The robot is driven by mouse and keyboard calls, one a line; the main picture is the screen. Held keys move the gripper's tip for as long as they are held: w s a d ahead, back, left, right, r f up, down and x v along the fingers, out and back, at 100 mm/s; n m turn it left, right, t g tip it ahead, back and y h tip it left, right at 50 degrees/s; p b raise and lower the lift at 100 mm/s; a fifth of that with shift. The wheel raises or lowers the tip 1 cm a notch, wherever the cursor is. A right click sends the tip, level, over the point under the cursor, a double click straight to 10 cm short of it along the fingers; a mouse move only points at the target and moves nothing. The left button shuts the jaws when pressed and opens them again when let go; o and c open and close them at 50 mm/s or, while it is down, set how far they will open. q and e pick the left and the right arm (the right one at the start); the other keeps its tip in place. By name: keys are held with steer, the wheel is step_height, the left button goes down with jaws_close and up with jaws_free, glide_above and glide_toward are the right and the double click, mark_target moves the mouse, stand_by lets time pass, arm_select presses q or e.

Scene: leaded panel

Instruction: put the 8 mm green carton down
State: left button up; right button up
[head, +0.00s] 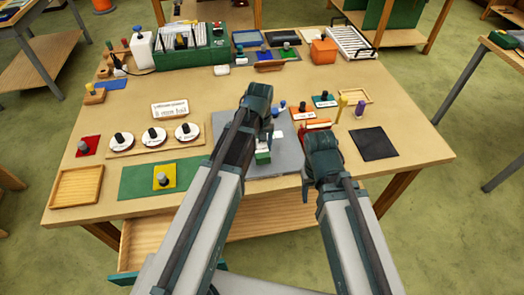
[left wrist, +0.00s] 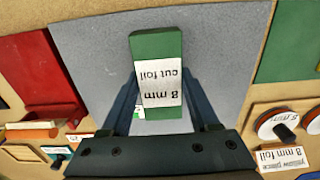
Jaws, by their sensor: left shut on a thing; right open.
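The 8 mm green carton (left wrist: 157,48) has a white label reading "8 mm cut foil", upside down in the left wrist view. It also shows in the head view (head: 263,158), partly hidden by my left arm. My left gripper (head: 262,143) is shut on it, with the dark fingers at the carton's two sides in the left wrist view (left wrist: 160,105). The carton is over the grey mat (head: 284,160); I cannot tell whether it touches it. My right gripper (head: 318,172) is open to the right of the mat, its fingers mostly hidden.
An orange-red tray (head: 317,124) and small labelled blocks stand right of the mat. A black square (head: 374,145) lies at the right.

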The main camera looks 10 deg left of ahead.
mark_target(260, 153)
arm_select(q)
steer(key=shift+f, duration=0.1)
steer(key=shift+s+d+f+b, duration=0.1)
steer(key=shift+f+b, duration=0.25)
steer(key=shift+b, duration=0.2)
steer(key=shift+f+b, duration=1.2)
steer(key=shift+f, duration=0.1)
steer(key=shift+f, duration=0.2)
steer(key=o, duration=1.4)
steer(key=shift+r, duration=0.1)
steer(key=shift+o, duration=0.2)
